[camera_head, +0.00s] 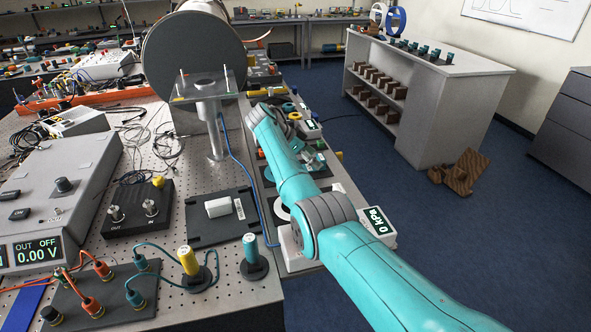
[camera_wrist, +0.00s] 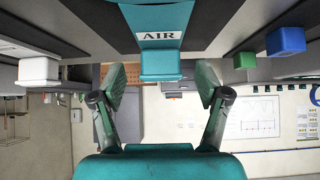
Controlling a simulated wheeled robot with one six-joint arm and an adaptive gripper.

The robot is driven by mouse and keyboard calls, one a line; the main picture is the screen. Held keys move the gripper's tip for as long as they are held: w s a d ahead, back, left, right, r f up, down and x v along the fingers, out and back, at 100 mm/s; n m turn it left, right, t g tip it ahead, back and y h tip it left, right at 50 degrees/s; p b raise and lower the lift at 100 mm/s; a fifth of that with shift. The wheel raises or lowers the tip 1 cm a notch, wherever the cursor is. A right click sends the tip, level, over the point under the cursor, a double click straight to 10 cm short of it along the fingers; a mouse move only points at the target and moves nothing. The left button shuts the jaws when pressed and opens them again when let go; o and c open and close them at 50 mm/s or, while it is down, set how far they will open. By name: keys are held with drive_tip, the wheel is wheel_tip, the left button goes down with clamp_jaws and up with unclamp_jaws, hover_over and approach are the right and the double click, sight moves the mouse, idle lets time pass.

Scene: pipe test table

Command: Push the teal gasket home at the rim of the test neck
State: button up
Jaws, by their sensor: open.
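In the wrist view my gripper (camera_wrist: 163,82) is open, its two teal-padded fingers spread wide. A teal block with a pale label reading AIR (camera_wrist: 160,35) shows at the top middle, beyond the fingers and in line with the gap. I see no contact between it and the fingers. In the head view my arm crosses a white unit with a display reading 0 kPa (camera_head: 377,222) and hides much of what lies around it. I cannot make out the teal gasket or the rim of the test neck for certain in either view.
A perforated bench (camera_head: 170,150) holds a grey post with a flat top plate (camera_head: 211,112), a black mat (camera_head: 192,228) with a white block (camera_head: 218,208), and yellow and teal upright plugs. In the wrist view green (camera_wrist: 244,60) and blue (camera_wrist: 286,41) blocks show at the right.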

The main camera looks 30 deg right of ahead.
drive_tip(key=shift+x, duration=1.3)
drive_tip(key=c, duration=1.3)
wheel_tip(320, 180, up, 18)
drive_tip(key=o, duration=0.4)
drive_tip(key=c, duration=0.5)
